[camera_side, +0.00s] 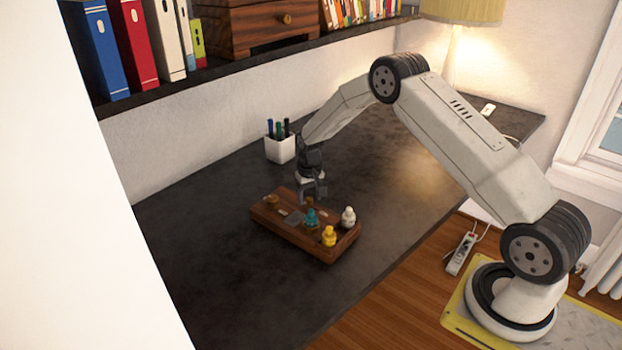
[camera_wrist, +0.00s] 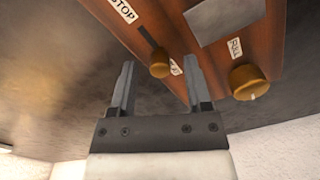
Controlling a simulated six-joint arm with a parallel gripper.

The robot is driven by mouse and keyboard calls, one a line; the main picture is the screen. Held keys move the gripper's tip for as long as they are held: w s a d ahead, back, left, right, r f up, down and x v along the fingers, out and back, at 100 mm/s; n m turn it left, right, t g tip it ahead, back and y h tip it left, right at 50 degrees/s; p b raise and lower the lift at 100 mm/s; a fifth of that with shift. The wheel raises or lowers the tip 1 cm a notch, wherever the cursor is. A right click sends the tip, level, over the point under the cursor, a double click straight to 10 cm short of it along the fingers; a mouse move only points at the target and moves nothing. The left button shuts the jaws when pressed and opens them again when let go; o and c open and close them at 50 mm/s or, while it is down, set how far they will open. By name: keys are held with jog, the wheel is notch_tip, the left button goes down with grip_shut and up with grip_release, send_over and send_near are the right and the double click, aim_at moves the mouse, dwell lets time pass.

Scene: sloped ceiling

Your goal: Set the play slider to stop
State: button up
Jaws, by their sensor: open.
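A brown wooden control box (camera_side: 290,238) lies on the dark desk. In the wrist view its slider has a round brass knob (camera_wrist: 160,66) at the end of a dark slot (camera_wrist: 147,37). The knob is at the end away from the STOP label (camera_wrist: 122,10); another label beside the knob is partly hidden by a finger. My gripper (camera_wrist: 159,60) is open, and the knob appears between its fingertips; contact is not visible. In the side view my gripper (camera_side: 314,197) is low over the box's back edge, and the slider knob cannot be made out.
A larger brass knob (camera_wrist: 250,82) sits beside the FULL label (camera_wrist: 235,48), right of my fingers. Teal (camera_side: 311,217), yellow (camera_side: 329,236) and white (camera_side: 348,216) pieces stand on the box. A white pen cup (camera_side: 281,149) stands behind. The desk (camera_side: 215,285) in front is clear.

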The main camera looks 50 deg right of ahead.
jog(key=shift+f, duration=0.2)
grip_shut()
dwell(1.4)
